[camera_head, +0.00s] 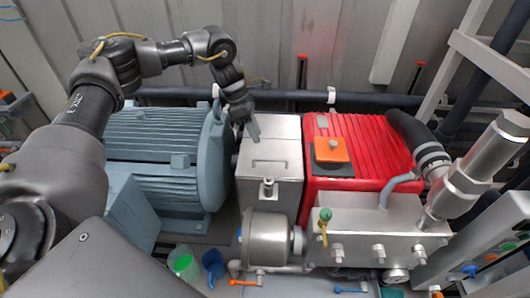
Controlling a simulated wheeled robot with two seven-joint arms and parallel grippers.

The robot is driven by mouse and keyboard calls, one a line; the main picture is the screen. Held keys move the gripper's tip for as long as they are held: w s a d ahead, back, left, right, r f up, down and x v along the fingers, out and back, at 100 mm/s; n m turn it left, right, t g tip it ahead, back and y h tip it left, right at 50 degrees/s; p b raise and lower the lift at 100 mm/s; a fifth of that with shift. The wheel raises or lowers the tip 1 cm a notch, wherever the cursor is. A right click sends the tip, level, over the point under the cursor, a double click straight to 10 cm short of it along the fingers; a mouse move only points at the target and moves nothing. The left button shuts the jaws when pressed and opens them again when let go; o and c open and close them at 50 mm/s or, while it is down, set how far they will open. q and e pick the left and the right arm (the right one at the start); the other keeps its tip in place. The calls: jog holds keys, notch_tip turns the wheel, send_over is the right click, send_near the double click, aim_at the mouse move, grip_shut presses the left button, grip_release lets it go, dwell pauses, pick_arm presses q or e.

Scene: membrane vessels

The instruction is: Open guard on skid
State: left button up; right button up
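The guard appears to be the grey metal box (270,165) between the blue-grey motor (155,145) and the red pump (360,150). Its lid lies flat and looks closed, with a thin handle line across the top and a small metal latch or knob (267,187) at its front. My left gripper (253,130) comes in from the upper left and points down at the rear left part of the lid. Whether it touches the lid is not clear. Its fingers are small and seen edge-on, so their gap cannot be made out. My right gripper is not in view.
A steel cylinder (265,240) stands in front of the box. A steel block (375,235) with valves and a gauge sits front right. A thick black hose (415,135) rises behind it. Dark pipes (300,97) run along the back wall. Green and blue cups (183,263) stand at the front.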

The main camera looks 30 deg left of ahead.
pick_arm(q)
jog(key=p+x, duration=0.1)
jog(key=x, duration=0.7)
jog(key=shift+w+d+f, duration=0.1)
jog(key=shift+f, duration=0.25)
grip_shut()
